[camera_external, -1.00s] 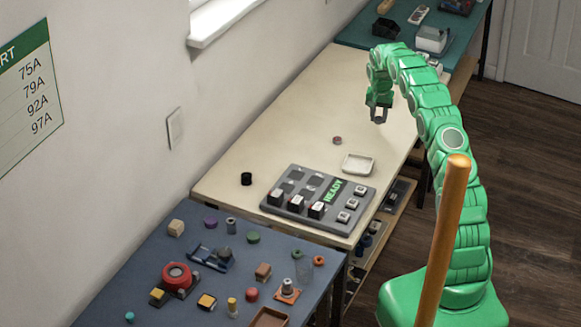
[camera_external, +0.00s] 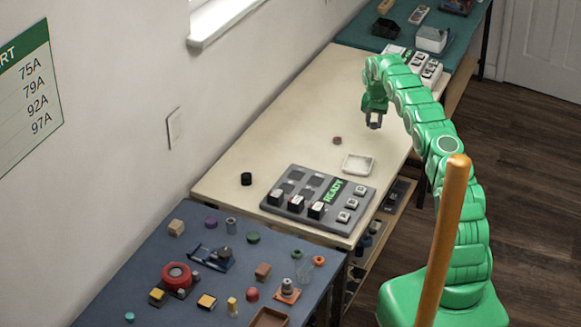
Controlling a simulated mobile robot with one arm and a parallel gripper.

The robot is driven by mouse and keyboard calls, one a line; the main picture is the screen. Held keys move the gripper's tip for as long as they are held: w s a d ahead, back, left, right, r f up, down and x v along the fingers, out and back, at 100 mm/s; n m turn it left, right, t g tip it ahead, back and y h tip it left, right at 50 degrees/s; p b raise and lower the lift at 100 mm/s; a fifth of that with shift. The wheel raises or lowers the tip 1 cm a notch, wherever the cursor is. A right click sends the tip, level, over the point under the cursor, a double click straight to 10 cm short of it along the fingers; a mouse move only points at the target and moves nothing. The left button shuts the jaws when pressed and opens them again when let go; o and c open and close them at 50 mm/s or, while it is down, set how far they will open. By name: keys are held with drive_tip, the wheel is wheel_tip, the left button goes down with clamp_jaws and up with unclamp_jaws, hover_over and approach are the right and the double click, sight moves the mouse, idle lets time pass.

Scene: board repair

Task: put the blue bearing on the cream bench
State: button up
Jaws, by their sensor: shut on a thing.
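My gripper (camera_external: 374,124) hangs fingers down above the far right part of the cream bench (camera_external: 290,140). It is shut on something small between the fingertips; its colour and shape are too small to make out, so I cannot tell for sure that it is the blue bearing. No blue bearing stands out on the cream bench top.
On the cream bench are a reddish puck (camera_external: 337,141), a white tray (camera_external: 358,164), a black cylinder (camera_external: 246,179) and a grey READY panel (camera_external: 320,199). The blue bench (camera_external: 150,260) in front is cluttered. The teal bench (camera_external: 355,35) behind holds a white button box (camera_external: 425,68).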

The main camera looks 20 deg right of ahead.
sight(374, 124)
drive_tip(key=shift+w+f, duration=0.1)
drive_tip(key=shift+f, duration=0.05)
drive_tip(key=shift+w+f, duration=0.1)
drive_tip(key=shift+f, duration=1.5)
drive_tip(key=shift+f, duration=0.1)
drive_tip(key=o, duration=1)
